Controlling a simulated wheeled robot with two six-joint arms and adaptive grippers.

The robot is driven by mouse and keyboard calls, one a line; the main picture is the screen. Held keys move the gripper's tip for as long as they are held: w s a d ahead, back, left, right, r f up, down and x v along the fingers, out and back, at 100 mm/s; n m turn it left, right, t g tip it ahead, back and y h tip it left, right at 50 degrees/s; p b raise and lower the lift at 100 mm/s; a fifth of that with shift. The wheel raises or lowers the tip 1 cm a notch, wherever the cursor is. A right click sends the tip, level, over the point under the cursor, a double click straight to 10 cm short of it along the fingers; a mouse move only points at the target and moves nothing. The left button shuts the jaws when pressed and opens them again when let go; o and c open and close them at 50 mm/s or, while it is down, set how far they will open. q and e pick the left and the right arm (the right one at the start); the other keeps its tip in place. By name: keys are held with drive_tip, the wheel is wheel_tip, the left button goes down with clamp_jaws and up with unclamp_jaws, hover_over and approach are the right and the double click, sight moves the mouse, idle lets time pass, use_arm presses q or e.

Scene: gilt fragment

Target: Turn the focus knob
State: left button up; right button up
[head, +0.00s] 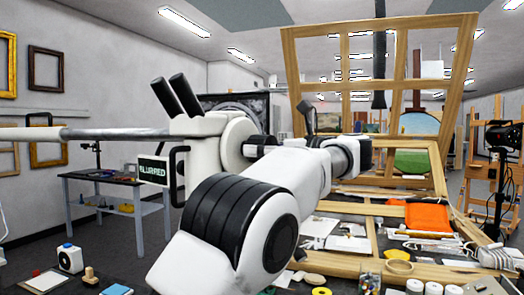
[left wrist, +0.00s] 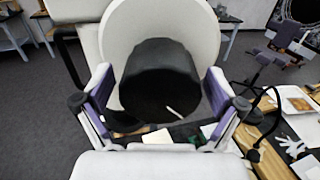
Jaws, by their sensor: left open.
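The focus knob (left wrist: 158,80) is a black cylinder with a white line at its lower right, in front of a round white disc on the microscope. In the head view the knob (head: 262,142) shows partly at the right side of the white microscope (head: 205,128). A small screen (head: 152,170) on the microscope reads "BLURRED". My left gripper (left wrist: 160,92) is open, its two purple-padded fingers on either side of the knob; I cannot tell whether they touch it. In the head view my arm partly hides this gripper. My right gripper is not in view.
A long grey bar (head: 95,133) extends left from the microscope. Wooden frames (head: 380,55) and a cluttered table with an orange cloth (head: 428,217) stand at the right. A side table (head: 110,182) stands behind at the left.

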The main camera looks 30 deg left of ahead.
use_arm(q)
drive_tip(key=d, duration=1.1)
drive_tip(key=shift+d, duration=0.4)
drive_tip(key=shift+s, duration=0.1)
idle(0.4)
